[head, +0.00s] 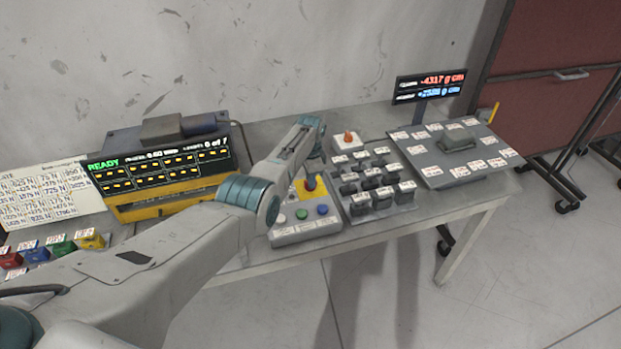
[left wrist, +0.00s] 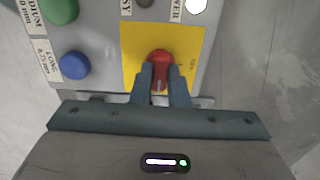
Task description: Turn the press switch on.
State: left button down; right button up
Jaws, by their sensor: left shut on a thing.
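The press switch is a red knob (left wrist: 160,66) on a yellow plate (left wrist: 190,40) of the grey control box (head: 306,229). In the left wrist view, the fingers of my left gripper (left wrist: 160,88) stand on either side of the knob's near part and are shut on it. The small print beside the knob is too small to read. In the head view, the left gripper (head: 311,180) reaches down to the yellow plate (head: 301,192), and the knob is mostly hidden. My right gripper is in neither view.
The box has a green button (head: 301,214) and a blue button (head: 322,210). A lit white lamp (left wrist: 196,5) is labelled POWER. A block rack (head: 378,190) and a white box with an orange top (head: 348,140) stand close by. A READY display (head: 155,165) stands left.

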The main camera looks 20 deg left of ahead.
pick_arm(q)
jog(key=shift+r, duration=0.1)
jog(key=c, duration=1.4)
grip_release()
jog(key=shift+r, duration=0.45)
notch_tip(320, 180, up, 10)
jog(key=shift+b, duration=0.35)
jog(key=shift+f, duration=0.1)
